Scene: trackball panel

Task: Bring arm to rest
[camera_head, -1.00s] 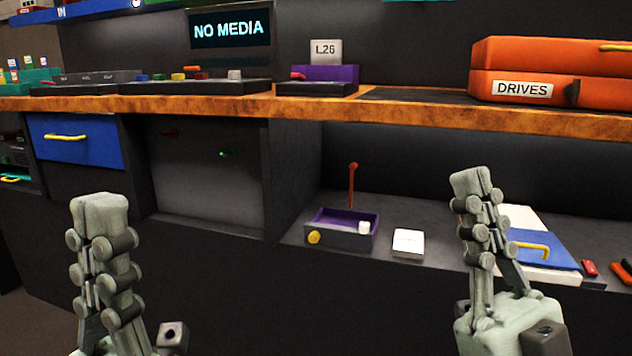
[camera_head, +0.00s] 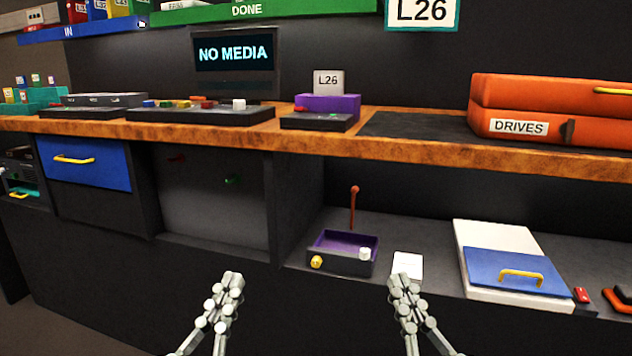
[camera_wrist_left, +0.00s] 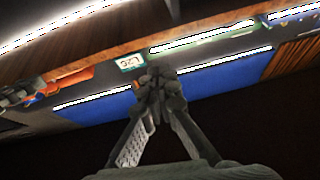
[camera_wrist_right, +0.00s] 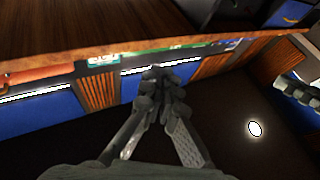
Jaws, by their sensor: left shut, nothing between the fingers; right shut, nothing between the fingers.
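My left gripper (camera_head: 233,280) is shut and empty in the lower middle of the head view, in front of the dark cabinet face. It also shows shut in the left wrist view (camera_wrist_left: 156,75). My right gripper (camera_head: 397,281) is shut and empty to its right, below the white block on the lower shelf in the picture. It shows shut in the right wrist view (camera_wrist_right: 158,74). Both point upward, apart from each other, and neither visibly holds anything. Both forearms run out of the bottom of the head view.
A wooden counter (camera_head: 400,151) carries a purple device (camera_head: 328,104) and orange cases (camera_head: 545,95). The lower shelf holds a purple-lined tray (camera_head: 340,255) with a red lever, a white block (camera_head: 408,265) and a blue panel with a yellow handle (camera_head: 515,268). A blue drawer (camera_head: 85,165) is at left.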

